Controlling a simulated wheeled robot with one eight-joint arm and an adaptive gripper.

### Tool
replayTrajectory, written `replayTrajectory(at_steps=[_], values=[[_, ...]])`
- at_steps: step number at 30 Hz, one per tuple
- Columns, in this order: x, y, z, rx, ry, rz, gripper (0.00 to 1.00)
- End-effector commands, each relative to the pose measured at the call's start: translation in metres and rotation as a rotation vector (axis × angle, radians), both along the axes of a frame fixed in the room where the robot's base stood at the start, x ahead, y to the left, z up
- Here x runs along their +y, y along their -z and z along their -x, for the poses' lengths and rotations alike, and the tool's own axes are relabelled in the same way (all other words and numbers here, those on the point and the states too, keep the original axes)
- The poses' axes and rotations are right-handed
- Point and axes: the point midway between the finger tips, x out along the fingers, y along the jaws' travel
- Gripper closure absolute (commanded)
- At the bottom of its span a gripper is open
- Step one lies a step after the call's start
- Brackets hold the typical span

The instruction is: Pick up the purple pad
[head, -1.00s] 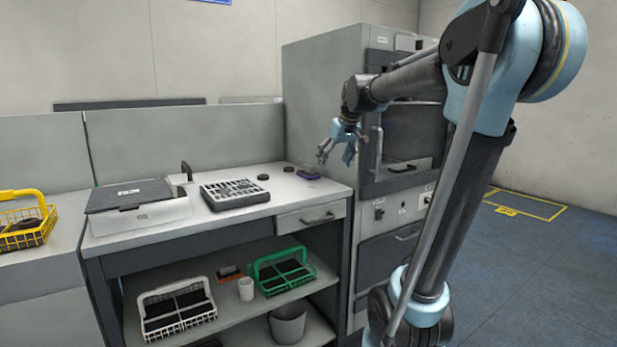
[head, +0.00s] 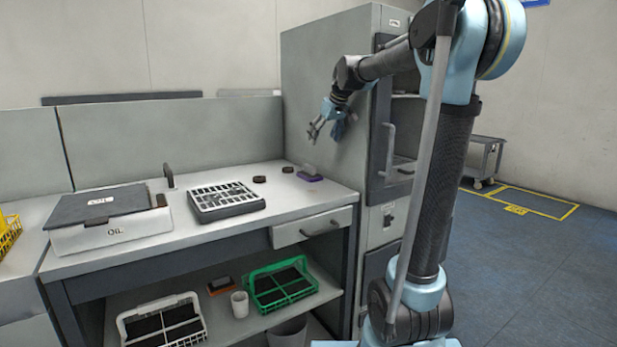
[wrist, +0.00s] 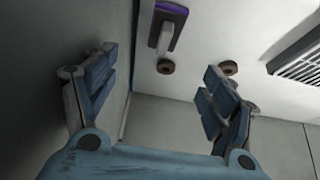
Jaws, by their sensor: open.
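The purple pad (head: 309,177) lies on the right end of the grey bench, with a grey handle-like block on top. In the wrist view the purple pad (wrist: 171,10) shows at the top, a purple strip with the grey block pointing down from it. My gripper (head: 322,130) is above the bench and above the pad, apart from it. In the wrist view the fingers of my gripper (wrist: 158,85) are spread wide with nothing between them.
Two dark round pucks (head: 260,179) lie left of the pad. A slotted rack (head: 226,200) and a white box with a dark lid (head: 108,218) stand further left. A tall grey cabinet (head: 320,90) rises close behind and right. A green basket (head: 281,287) is on the lower shelf.

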Motion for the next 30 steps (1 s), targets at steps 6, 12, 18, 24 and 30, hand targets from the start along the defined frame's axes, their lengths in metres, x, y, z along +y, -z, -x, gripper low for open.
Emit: replayTrajectory(at_steps=[6, 12, 18, 24, 30], values=[[0.015, 0.027, -0.012, 0.0, -0.009, -0.001, 0.22], [0.029, 0.057, -0.025, 0.0, -0.013, -0.001, 0.22], [0.039, 0.086, -0.039, 0.0, -0.013, 0.0, 0.22], [0.044, 0.102, -0.046, 0.0, -0.013, 0.0, 0.22], [0.047, 0.109, -0.049, 0.0, -0.013, 0.001, 0.22]])
